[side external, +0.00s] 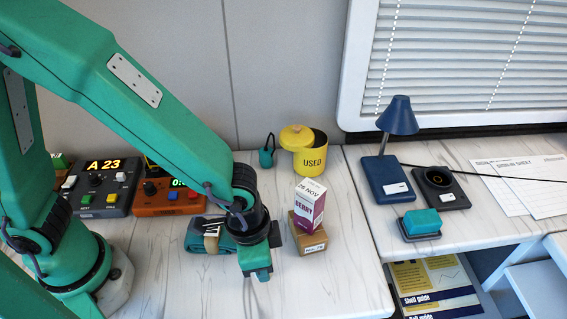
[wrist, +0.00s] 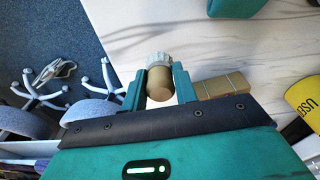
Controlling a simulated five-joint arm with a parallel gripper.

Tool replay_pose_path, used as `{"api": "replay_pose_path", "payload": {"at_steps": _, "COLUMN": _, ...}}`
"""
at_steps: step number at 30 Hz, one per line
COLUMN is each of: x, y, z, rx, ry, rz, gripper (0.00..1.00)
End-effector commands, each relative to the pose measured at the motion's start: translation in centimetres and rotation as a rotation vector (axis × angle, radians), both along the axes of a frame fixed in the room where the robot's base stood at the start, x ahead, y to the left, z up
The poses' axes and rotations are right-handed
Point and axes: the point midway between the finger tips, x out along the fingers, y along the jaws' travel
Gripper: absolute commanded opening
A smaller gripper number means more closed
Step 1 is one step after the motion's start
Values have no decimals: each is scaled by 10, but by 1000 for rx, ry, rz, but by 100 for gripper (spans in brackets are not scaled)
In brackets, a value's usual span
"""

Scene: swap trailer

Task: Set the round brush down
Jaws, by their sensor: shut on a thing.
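The round brush (wrist: 158,78), with a tan rounded body and a pale ridged rim, is between the two fingers of my gripper (wrist: 159,88) in the wrist view. The fingers are shut on its sides. In the side external view my gripper (side external: 258,272) points down over the white worktop (side external: 190,297), near its front part. The brush is hidden there behind my gripper. I cannot tell whether it touches the worktop.
A folded teal bundle (side external: 205,238) lies close on the left. A yellow USED can (side external: 308,158) stands behind. The front left worktop is clear.

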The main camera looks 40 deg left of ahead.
Motion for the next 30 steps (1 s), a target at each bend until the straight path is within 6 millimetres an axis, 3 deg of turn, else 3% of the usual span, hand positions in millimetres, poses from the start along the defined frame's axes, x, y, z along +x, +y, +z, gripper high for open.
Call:
{"api": "replay_pose_path", "payload": {"at_steps": 15, "x": -1, "y": 1, "z": -35, "rx": 2, "ry": 2, "rz": 0, "gripper": 7}}
{"api": "replay_pose_path", "payload": {"at_steps": 28, "x": 0, "y": 0, "z": -38, "rx": 1, "ry": 2, "rz": 0, "gripper": 7}}
{"api": "replay_pose_path", "payload": {"at_steps": 29, "x": 0, "y": 0, "z": -38, "rx": 1, "ry": 1, "rz": 0, "gripper": 31}}
{"api": "replay_pose_path", "payload": {"at_steps": 30, "x": 0, "y": 0, "z": -38, "rx": 1, "ry": 1, "rz": 0, "gripper": 38}}
